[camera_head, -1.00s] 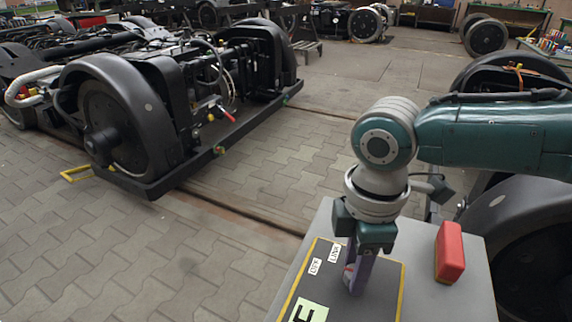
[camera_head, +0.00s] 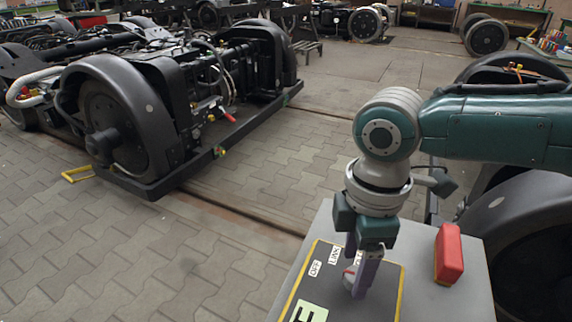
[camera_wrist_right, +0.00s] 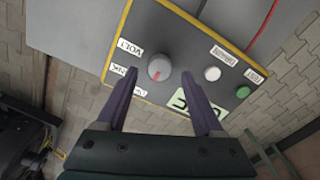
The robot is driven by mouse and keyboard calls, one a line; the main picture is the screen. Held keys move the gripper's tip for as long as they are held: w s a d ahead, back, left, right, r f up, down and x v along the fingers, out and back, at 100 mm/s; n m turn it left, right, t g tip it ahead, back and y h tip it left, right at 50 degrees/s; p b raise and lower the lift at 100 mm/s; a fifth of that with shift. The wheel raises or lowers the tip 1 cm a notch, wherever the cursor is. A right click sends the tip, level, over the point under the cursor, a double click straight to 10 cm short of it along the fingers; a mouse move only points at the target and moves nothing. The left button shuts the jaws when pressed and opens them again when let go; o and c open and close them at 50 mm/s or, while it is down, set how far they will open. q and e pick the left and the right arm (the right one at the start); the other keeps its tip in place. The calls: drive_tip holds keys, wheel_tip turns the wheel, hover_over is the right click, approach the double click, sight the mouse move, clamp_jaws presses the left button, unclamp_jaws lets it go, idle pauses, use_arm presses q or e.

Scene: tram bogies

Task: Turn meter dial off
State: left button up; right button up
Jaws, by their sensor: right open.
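The meter dial (camera_wrist_right: 159,68) is a grey round knob with a red mark, on a dark panel (camera_wrist_right: 185,40) with a yellow border. White labels, one reading VOLT (camera_wrist_right: 129,49), stand around it; an OFF label (camera_head: 315,268) shows in the head view. My right gripper (camera_wrist_right: 159,76) is open, its purple fingers pointing at the panel, one on each side of the dial with gaps visible. In the head view my right gripper (camera_head: 362,280) is low over the panel and partly hides the dial. Whether the fingertips reach the dial's depth is unclear. My left gripper is not in view.
A red box (camera_head: 449,254) sits on the grey cabinet top (camera_head: 420,285) right of the panel. A white button (camera_wrist_right: 212,74) and a green label (camera_wrist_right: 197,105) are beside the dial. A tram bogie (camera_head: 140,110) stands left, with open paved floor between.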

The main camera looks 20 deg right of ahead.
sight(353, 274)
wheel_tip(353, 274, up, 7)
drive_tip(key=shift+r+p, duration=0.1)
drive_tip(key=shift+p, duration=1.1)
drive_tip(key=shift+r, duration=0.6)
